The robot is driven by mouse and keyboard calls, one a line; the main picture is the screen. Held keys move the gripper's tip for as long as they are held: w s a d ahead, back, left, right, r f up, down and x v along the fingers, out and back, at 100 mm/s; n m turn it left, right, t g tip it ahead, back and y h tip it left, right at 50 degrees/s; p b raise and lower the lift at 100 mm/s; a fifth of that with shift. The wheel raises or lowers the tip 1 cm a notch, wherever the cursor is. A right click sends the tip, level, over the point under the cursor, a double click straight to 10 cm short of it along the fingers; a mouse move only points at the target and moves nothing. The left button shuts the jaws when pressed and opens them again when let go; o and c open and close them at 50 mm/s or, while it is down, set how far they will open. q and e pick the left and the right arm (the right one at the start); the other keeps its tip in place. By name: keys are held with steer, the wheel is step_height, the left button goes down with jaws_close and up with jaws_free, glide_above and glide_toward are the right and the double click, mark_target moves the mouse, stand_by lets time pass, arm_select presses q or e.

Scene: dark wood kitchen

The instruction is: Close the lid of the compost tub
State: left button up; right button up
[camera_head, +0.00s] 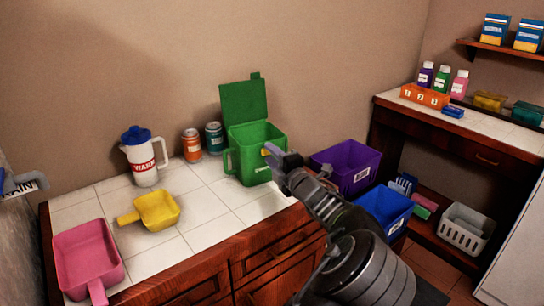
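The green compost tub (247,170) stands on the white tiled counter in the head view. Its green lid (244,103) is open and stands up at the tub's back edge, with a small tab on top. A handle is on the tub's left side.
A white pitcher (145,160), two cans (192,146), a yellow scoop (156,210) and a pink dustpan-like tray (87,260) stand left of the tub. Purple (346,166) and blue (385,209) bins are to the right. Bare tiles lie in front of the tub.

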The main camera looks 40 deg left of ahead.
arm_select(q)
jaws_close()
stand_by(1.0)
